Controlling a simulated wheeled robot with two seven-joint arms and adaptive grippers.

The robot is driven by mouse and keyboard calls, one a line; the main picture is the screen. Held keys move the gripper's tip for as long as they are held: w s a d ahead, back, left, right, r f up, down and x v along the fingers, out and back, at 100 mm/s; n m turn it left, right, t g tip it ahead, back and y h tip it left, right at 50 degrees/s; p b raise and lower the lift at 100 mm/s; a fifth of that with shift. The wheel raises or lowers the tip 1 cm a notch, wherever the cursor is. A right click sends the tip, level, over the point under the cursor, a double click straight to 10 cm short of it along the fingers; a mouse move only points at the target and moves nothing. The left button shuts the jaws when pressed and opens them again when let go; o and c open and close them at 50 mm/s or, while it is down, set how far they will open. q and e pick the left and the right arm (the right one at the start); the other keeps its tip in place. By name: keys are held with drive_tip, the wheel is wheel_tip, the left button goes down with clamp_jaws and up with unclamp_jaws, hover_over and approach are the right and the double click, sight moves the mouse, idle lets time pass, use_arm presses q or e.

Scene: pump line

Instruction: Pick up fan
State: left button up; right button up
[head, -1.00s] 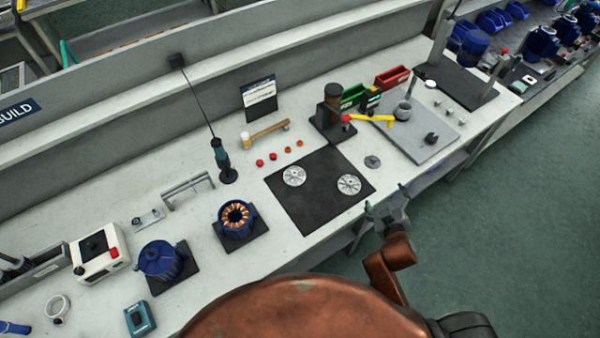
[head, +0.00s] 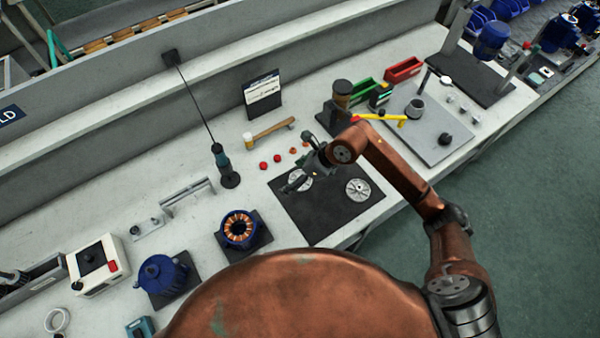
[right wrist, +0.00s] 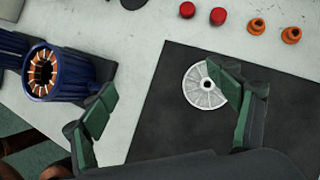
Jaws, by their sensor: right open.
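Two pale, round, ribbed discs lie on a black mat (head: 325,220). The left disc (head: 298,181) is partly covered by my right gripper; the right disc (head: 358,190) is in full view. They look like the fan kind of part, but I cannot tell which is the fan. My right gripper (head: 300,164) is over the mat's upper left part, open and empty. In the right wrist view, one disc (right wrist: 204,88) lies below and beside the right finger, which covers its right edge. The gap between the fingers (right wrist: 160,85) is over the mat's left edge.
A blue stator with copper windings (head: 239,230) stands left of the mat. Red and orange small parts (head: 277,158) lie behind it. An upright screwdriver (head: 222,165) stands farther left. A grey plate with a yellow-handled tool (head: 385,118) is at the right.

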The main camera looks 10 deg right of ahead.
drive_tip(key=d+h, duration=0.1)
drive_tip(key=w+d+f+h, duration=0.1)
drive_tip(key=d, duration=0.1)
drive_tip(key=w+d+f, duration=0.1)
drive_tip(key=d, duration=0.1)
drive_tip(key=shift+w+d+f+h, duration=0.15)
drive_tip(key=shift+w+h, duration=0.1)
drive_tip(key=shift+h, duration=0.15)
drive_tip(key=shift+d+x, duration=0.15)
drive_tip(key=shift+x, duration=1.6)
drive_tip(key=shift+d+x, duration=0.2)
drive_tip(key=shift+x, duration=1.6)
drive_tip(key=shift+s+f, duration=0.1)
drive_tip(key=shift+s, duration=0.05)
drive_tip(key=shift+c, duration=0.5)
drive_tip(key=c, duration=0.9)
drive_tip(key=shift+o, duration=0.2)
drive_tip(key=shift+r, duration=0.7)
drive_tip(key=s+d+r, duration=0.2)
drive_tip(key=s+r, duration=0.9)
drive_tip(key=s, duration=0.3)
drive_tip(key=shift+r, duration=0.3)
